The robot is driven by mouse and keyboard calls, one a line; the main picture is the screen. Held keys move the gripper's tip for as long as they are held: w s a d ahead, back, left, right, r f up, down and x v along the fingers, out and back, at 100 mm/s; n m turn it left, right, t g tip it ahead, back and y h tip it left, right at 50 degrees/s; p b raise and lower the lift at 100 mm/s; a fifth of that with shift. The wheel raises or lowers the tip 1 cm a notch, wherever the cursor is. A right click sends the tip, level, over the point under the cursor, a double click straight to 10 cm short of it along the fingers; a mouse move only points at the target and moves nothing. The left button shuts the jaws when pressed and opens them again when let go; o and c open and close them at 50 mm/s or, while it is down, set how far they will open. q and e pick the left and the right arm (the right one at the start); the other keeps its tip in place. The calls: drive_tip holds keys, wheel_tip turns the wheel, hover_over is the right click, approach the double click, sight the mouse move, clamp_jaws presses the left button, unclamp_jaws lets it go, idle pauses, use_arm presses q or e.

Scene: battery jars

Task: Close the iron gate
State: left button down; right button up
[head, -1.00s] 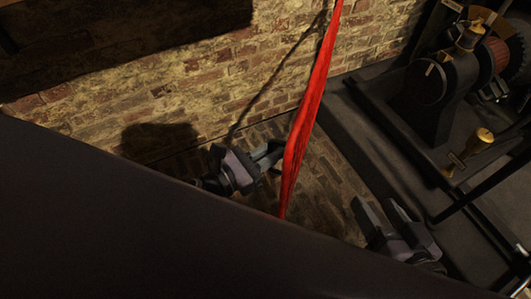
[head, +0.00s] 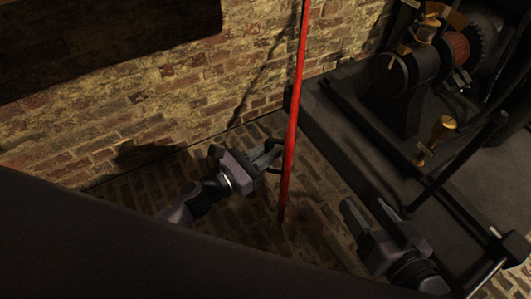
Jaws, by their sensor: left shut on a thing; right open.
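A tall, narrow red upright piece (head: 294,105) runs down the middle of the head view to the brick floor; it may be the iron gate seen nearly edge-on, but I cannot tell for sure. A dark curved handle (head: 273,171) shows at its left side. My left gripper (head: 268,155) is shut at this handle, close beside the red piece; the exact grip is partly hidden. My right gripper (head: 366,212) is open and empty, to the right of the red piece and lower in the picture.
A dark machine (head: 400,75) with a wheel and brass fittings stands on a black base (head: 325,125) at the right. A brick wall (head: 130,105) runs behind. A large dark surface covers the lower left. Brick floor shows between.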

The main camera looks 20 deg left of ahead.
idle(0.4)
use_arm(q)
drive_tip(key=c, duration=1.2)
unclamp_jaws()
drive_tip(key=shift+c, duration=0.2)
drive_tip(key=v, duration=0.7)
drive_tip(key=shift+p, duration=0.3)
drive_tip(key=shift+s, duration=0.1)
